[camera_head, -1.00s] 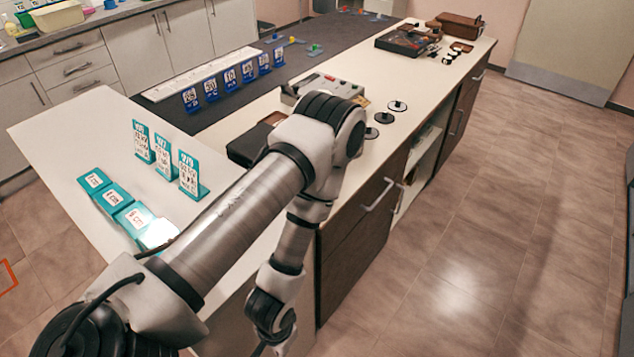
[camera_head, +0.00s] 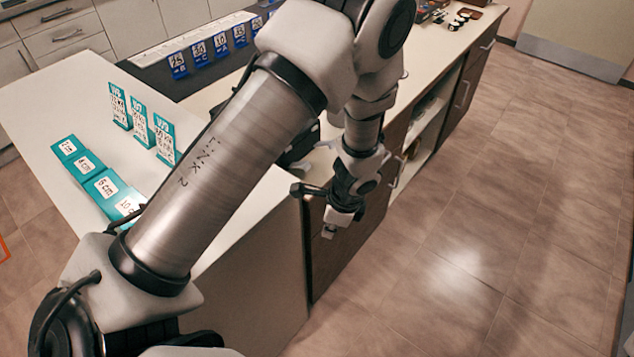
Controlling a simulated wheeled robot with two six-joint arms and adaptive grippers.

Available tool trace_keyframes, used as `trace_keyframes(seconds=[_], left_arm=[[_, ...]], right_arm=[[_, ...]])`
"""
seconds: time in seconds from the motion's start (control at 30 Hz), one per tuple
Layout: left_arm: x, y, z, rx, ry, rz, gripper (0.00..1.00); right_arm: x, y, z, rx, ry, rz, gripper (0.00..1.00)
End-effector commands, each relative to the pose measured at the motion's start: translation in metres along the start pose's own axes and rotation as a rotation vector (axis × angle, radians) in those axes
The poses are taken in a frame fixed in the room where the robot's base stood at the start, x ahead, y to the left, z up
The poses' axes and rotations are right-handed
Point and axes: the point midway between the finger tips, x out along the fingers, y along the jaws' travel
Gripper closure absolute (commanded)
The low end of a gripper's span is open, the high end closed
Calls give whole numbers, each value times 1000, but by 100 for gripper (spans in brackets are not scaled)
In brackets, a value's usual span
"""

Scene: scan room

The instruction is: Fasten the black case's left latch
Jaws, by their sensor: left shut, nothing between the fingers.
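My left arm reaches across the middle of the head view. Its gripper (camera_head: 331,229) hangs in front of the counter's drawer side, below the top's edge, pointing downward. It is small in the picture, looks shut and holds nothing that I can see. The black case is hidden, or nearly so, behind my left arm. A dark shape shows beside the forearm near the counter edge, but I cannot tell whether it is part of the case. The left latch is not visible. My right gripper is not in view.
Teal numbered signs (camera_head: 138,122) and flat teal cards (camera_head: 85,165) stand and lie on the white counter (camera_head: 62,112) at left. Blue number signs (camera_head: 200,52) stand farther back. The floor (camera_head: 470,215) at right is clear.

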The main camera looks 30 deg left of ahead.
Motion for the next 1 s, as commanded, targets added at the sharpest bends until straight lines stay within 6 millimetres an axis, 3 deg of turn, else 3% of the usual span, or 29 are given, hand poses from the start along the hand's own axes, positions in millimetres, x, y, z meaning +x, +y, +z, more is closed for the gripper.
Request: trace_keyframes(seconds=[0.03, 0.1, 0.2, 0.3, 0.67, 1.0], left_arm=[[-25, -35, 1, 142, -88, -71, 100], [-69, -67, 12, 298, -225, -125, 100], [-112, -90, 24, 405, -354, -156, 100], [-128, -95, 29, 435, -397, -160, 100], [-121, -95, 32, 433, -396, -153, 100], [-63, -108, 53, 432, -393, -149, 100]], right_arm=[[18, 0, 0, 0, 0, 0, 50], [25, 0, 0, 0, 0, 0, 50], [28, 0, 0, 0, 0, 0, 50], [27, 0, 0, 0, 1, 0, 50], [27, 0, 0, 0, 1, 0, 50], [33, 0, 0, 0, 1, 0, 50]])
